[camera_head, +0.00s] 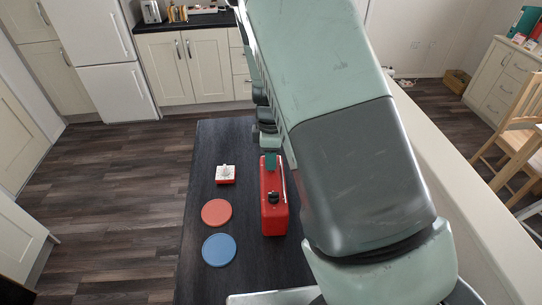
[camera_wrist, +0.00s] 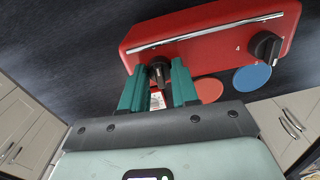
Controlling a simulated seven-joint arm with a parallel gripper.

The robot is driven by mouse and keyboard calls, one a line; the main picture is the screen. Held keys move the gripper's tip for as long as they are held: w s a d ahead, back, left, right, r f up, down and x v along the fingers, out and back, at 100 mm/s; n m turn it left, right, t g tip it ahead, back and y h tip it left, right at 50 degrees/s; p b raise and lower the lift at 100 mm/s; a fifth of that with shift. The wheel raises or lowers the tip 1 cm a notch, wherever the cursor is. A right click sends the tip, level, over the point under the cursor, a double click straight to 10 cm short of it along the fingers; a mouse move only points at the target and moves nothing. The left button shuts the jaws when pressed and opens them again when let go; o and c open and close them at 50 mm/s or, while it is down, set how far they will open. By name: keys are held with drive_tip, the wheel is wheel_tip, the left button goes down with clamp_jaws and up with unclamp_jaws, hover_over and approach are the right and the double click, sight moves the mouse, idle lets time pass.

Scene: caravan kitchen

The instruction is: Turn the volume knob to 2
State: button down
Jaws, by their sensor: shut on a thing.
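A red box-shaped device (camera_head: 270,222) stands on the dark table; the wrist view shows its red face (camera_wrist: 205,30) with a silver strip and two black knobs. My gripper's green fingers (camera_wrist: 159,74) are on either side of one knob (camera_wrist: 160,75) and shut on it. The knob's pointer and markings are mostly hidden between the fingers. The other knob (camera_wrist: 266,46) is free, with a white "4" beside it, and shows in the head view (camera_head: 273,197). My gripper (camera_head: 270,160) is at the device's far end in the head view. I cannot read which knob is volume.
A red coaster (camera_head: 216,212), a blue coaster (camera_head: 219,250) and a small white-topped red block with a dial (camera_head: 225,174) lie left of the device. The dark table (camera_head: 205,140) is clear beyond them. A pale counter (camera_head: 450,190) runs along the right.

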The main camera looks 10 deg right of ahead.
drive_tip(key=m, duration=0.9)
drive_tip(key=shift+m, duration=0.3)
drive_tip(key=m, duration=0.4)
drive_tip(key=shift+m, duration=0.3)
drive_tip(key=m, duration=0.4)
drive_tip(key=shift+m, duration=0.3)
drive_tip(key=m, duration=1.2)
drive_tip(key=shift+m, duration=2.2)
